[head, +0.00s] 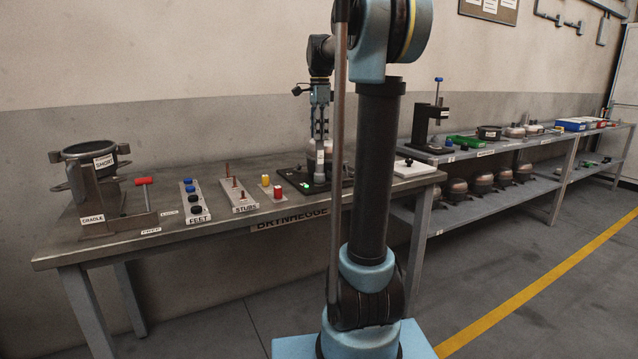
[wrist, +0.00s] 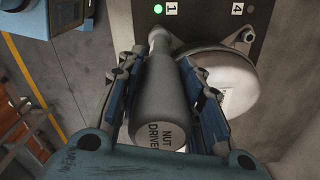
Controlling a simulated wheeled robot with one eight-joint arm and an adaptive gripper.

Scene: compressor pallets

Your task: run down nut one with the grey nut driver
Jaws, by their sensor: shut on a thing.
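My gripper (head: 320,132) is shut on the grey nut driver (wrist: 160,92), whose handle end reads NUT DRIVER in the wrist view. The driver's narrow far end points at the dark base plate (wrist: 203,24), beside the label 1 (wrist: 171,8) and a lit green lamp (wrist: 158,9). Nut one is hidden behind the driver's tip, and I cannot tell whether the tip is seated on it. The pale domed compressor (wrist: 225,82) stands right beside the driver. In the head view the driver (head: 320,168) hangs upright over the plate's front.
Label 4 (wrist: 237,8) and a stud (wrist: 248,36) are at the plate's other corner. A shelf (head: 480,205) stands right.

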